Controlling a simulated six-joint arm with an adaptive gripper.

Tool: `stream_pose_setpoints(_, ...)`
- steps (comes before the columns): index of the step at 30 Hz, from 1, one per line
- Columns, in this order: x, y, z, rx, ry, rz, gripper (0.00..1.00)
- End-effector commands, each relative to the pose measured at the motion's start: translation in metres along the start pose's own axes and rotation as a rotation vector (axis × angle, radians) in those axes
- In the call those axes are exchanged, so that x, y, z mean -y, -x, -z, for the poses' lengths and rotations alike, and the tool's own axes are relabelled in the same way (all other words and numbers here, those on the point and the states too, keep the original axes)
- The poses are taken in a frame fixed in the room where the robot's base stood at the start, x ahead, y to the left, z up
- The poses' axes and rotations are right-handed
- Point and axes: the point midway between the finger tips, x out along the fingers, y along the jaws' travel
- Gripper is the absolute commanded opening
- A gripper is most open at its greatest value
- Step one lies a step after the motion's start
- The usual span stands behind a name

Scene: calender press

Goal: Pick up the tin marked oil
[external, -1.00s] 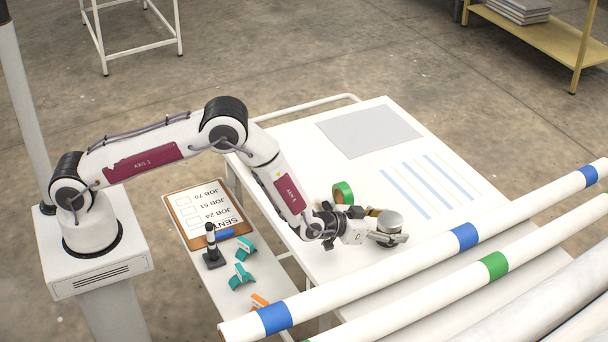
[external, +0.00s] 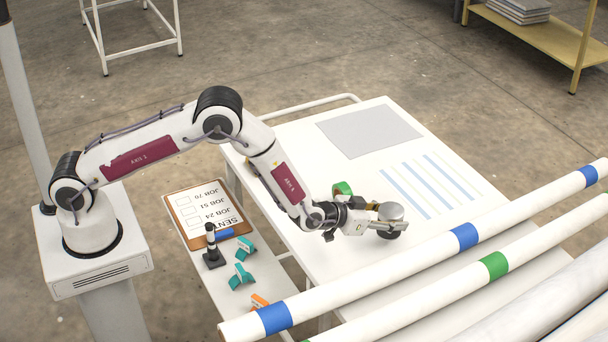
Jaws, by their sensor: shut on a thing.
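A small round tin with a silvery lid (external: 391,211) is at the front middle of the white table. My gripper (external: 388,221) is shut on it, with the fingers around its sides. The tin looks upright. I cannot read any marking on it from here, and I cannot tell whether its base touches the table. A roll of green tape (external: 342,188) sits just behind my gripper and is partly hidden by it.
Long white rolls with blue and green bands (external: 465,237) lie close in front of the tin. A side shelf holds a clipboard (external: 208,212), a black stamp (external: 212,246), teal clips (external: 242,262) and an orange clip (external: 259,301). The table's back (external: 290,135) is clear apart from a grey sheet (external: 369,130).

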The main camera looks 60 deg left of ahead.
Motion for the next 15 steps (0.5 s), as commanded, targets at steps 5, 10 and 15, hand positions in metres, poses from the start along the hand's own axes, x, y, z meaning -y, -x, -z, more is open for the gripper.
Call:
stream_pose_setpoints(5, 0.0, 0.01, 0.025, -0.004, 0.0, 0.0, 0.18)
stream_pose_setpoints(10, 0.0, 0.018, 0.044, -0.004, 0.0, -0.001, 0.18)
stream_pose_setpoints(15, 0.0, 0.023, 0.058, -0.003, 0.001, 0.0, 0.18)
